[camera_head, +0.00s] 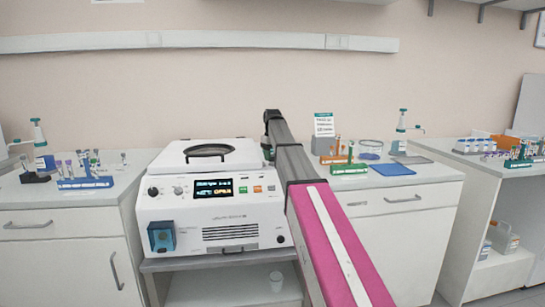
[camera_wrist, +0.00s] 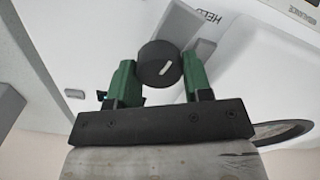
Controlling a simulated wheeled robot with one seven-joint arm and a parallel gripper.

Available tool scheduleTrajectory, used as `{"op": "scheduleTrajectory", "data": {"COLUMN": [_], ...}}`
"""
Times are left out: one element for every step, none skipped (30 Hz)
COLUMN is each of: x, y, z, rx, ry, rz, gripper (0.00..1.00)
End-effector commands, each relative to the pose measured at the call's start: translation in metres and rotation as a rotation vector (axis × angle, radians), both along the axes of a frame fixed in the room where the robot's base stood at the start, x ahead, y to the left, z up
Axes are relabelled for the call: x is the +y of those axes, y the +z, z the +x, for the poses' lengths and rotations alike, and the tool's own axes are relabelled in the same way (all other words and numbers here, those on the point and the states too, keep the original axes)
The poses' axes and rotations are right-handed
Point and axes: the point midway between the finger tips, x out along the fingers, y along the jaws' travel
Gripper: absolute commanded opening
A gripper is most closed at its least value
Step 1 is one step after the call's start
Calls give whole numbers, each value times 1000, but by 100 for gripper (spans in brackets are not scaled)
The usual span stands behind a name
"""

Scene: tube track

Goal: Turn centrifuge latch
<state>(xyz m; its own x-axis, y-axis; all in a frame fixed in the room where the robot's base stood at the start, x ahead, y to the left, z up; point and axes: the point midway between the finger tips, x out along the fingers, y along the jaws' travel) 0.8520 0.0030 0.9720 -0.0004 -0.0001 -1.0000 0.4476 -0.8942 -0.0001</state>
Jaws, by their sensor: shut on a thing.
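In the wrist view a round black latch knob (camera_wrist: 152,58) with a short white mark, tilted in the picture, sits on the white casing (camera_wrist: 95,25). My gripper (camera_wrist: 157,72) is shut on the knob, one green finger on each side. In the head view my arm covers the right side of the centrifuge, and the gripper's hold on the knob cannot be seen there.
Tube racks stand on the left counter (camera_head: 60,205) and on the right counter (camera_head: 430,172). A blue mat (camera_head: 394,169) and a dispenser bottle (camera_head: 401,140) are on the right. A lit display (camera_head: 213,188) is on the centrifuge front. The wall is close behind.

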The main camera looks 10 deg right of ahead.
Motion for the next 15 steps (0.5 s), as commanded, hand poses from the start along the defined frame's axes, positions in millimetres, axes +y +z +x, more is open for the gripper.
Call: {"op": "scheduleTrajectory", "data": {"x": [0, 0, 0, 0, 0, 0, 1, 1, 1, 1, 1, 1, 1, 1, 1], "y": [1, 1, 1, 1, 1, 1, 1, 1, 1, 1, 1, 1, 1, 1, 1], "z": [0, 0, 0, 0, 0, 0, 0, 0, 0, 0, 0, 0, 0, 0, 0], "rx": [0, 0, 0, 0, 0, 0, 0, 0, 0, 0, 0, -1, -1, -1, -1], "ry": [33, 52, 76, 94, 109, 129, 141, 154, 168, 178, 187, 196, 202, 208, 214], "rz": [0, 0, 0, 0, 0, 0, 0, 0, 0, 0, 0, 1, 1, 1, 1], "gripper": [22, 22, 22, 22, 22, 22, 22, 22, 22, 22, 22, 22, 22, 22, 22]}}
